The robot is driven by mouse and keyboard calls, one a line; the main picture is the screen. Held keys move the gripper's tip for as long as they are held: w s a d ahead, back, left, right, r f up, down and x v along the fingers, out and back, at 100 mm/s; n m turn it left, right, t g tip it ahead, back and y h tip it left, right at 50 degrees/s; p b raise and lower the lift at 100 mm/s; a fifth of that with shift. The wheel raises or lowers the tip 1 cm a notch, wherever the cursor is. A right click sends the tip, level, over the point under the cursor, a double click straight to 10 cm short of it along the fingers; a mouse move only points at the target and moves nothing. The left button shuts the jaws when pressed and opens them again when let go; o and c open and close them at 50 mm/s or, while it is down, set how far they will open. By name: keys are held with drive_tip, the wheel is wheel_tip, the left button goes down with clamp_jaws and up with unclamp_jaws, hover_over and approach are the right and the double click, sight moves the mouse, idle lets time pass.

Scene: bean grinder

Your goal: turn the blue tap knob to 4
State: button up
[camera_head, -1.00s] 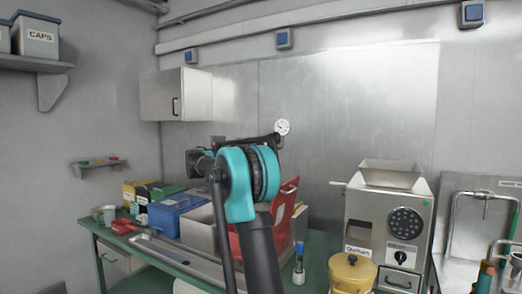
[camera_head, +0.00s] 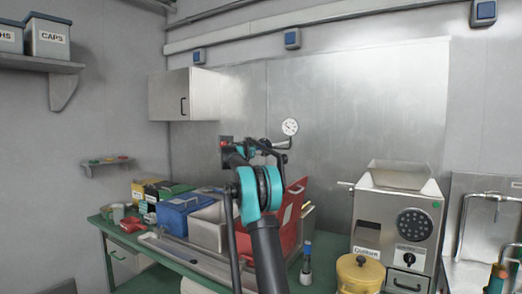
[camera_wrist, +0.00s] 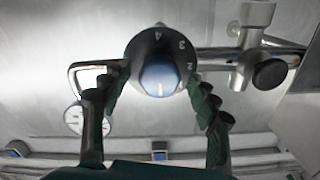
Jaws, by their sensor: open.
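The blue knob (camera_wrist: 158,76) shows in the wrist view, at the centre of a dark round dial with white numbers. The 4, 3 and 2 are readable along its upper and right side. A pale mark shows on the knob's face. My gripper (camera_wrist: 156,82) is open, with one dark finger on the left and one on the right of the knob. I cannot tell whether either finger touches it. In the head view, my arm reaches the back wall and the knob is not discernible there.
A round gauge (camera_head: 290,127) on a pipe is close to my gripper; it also shows in the wrist view (camera_wrist: 73,118). A metal pipe with a black-ended valve (camera_wrist: 269,74) is right of the dial. Below are a green bench (camera_head: 325,244), red panel (camera_head: 285,215) and grinder (camera_head: 399,215).

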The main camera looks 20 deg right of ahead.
drive_tip(key=shift+x, duration=0.8)
drive_tip(key=shift+c, duration=0.3)
drive_tip(key=c, duration=1.1)
